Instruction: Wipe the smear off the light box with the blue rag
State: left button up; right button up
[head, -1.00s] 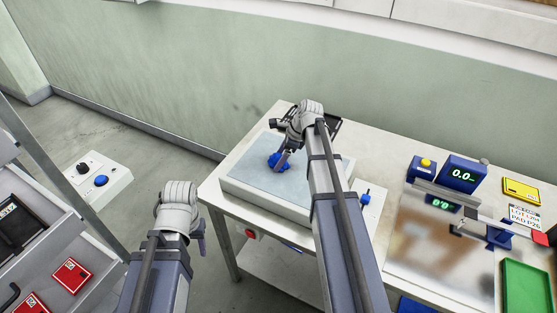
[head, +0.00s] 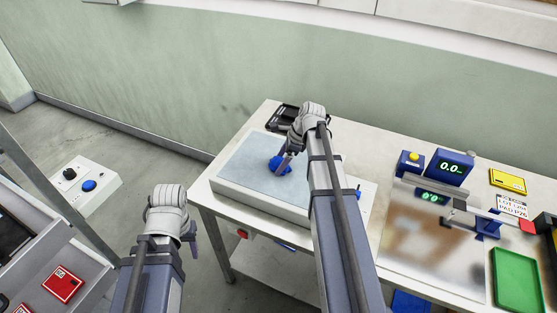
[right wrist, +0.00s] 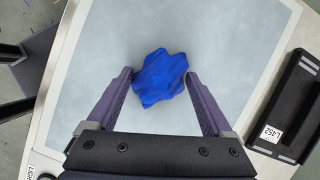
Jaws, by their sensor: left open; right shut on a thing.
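The light box (head: 240,165) is a pale, flat panel in a white frame on the white table. The blue rag (head: 279,164) is a crumpled lump on its panel; it also shows in the right wrist view (right wrist: 160,77). My right gripper (head: 285,166) points down at the panel, with its purple fingers on either side of the rag, shut on it. I cannot make out a smear on the visible panel (right wrist: 220,45); the rag and my right arm hide part of it. My left gripper (head: 193,243) is open and empty, left of the table.
A black device (head: 283,117) lies behind the light box; its label shows in the right wrist view (right wrist: 270,133). A white control box (head: 85,185) stands at left.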

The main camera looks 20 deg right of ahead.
aim_at(289, 167)
jog(key=shift+s+d, duration=1.35)
jog(key=shift+s, duration=0.1)
jog(key=shift+r, duration=0.15)
jog(key=shift+w+a, duration=0.1)
jog(key=shift+w, duration=0.05)
jog(key=shift+w+a, duration=1.2)
jog(key=shift+w, duration=0.2)
jog(key=shift+a, duration=0.1)
jog(key=shift+w, duration=0.1)
jog(key=shift+w+a, duration=1.35)
jog(key=shift+w, duration=0.15)
